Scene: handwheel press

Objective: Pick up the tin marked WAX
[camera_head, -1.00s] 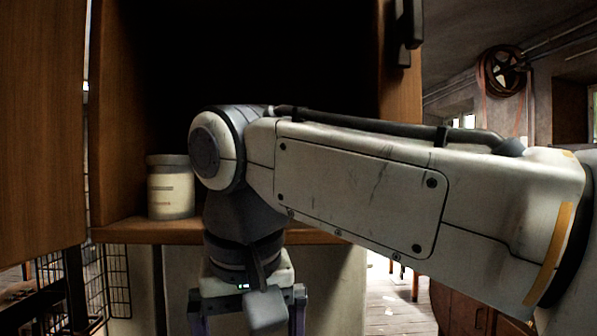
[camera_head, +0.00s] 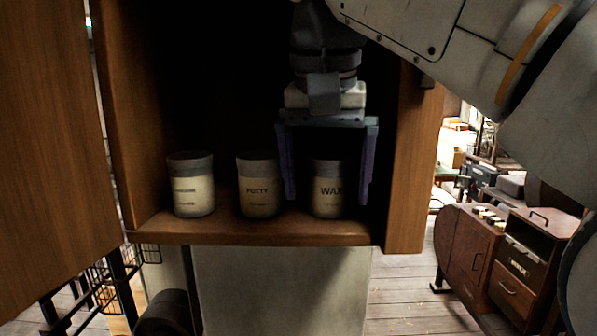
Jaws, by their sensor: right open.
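The tin marked WAX (camera_head: 328,190) is a cream tin with a grey lid. It stands upright at the right end of the cabinet shelf, beside two similar tins. My right gripper (camera_head: 327,198) points down in front of the cabinet's right part and is open. In the picture its two purple-grey fingers lie to the left and right of the WAX tin, with nothing gripped. I cannot tell whether the fingers are level with the tin in depth. My left gripper is not in view.
The PUTTY tin (camera_head: 258,188) stands close to the left finger. Another tin (camera_head: 191,186) with an unclear label stands further left. The shelf (camera_head: 215,232) has wooden side walls close by. An open door (camera_head: 50,130) is at the left. A brown cabinet (camera_head: 470,255) stands at the right.

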